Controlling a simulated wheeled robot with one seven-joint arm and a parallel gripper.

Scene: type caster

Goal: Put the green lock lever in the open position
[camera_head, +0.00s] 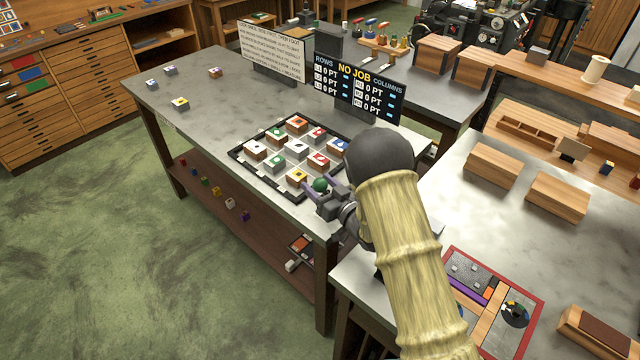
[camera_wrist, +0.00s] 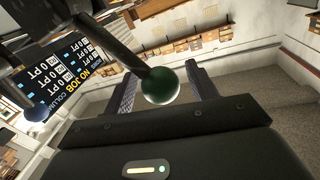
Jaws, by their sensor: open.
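The green lock lever (camera_head: 320,184) is a dark rod with a green ball knob, at the front right corner of the black-framed tray (camera_head: 262,185) on the grey table. In the wrist view the green knob (camera_wrist: 160,85) sits between my two fingers, and its rod runs up to the left. My gripper (camera_head: 322,196) is open around the knob, with a finger on each side (camera_wrist: 160,90). I cannot tell whether either finger touches it. The lever's base is partly hidden by my gripper and arm.
Several colour-marked blocks (camera_head: 297,149) fill the tray. A black score board (camera_head: 358,88) reading "NO JOB" and a white text sign (camera_head: 271,50) stand behind it. Loose blocks (camera_head: 180,103) lie at the table's far left. The table's left middle is clear.

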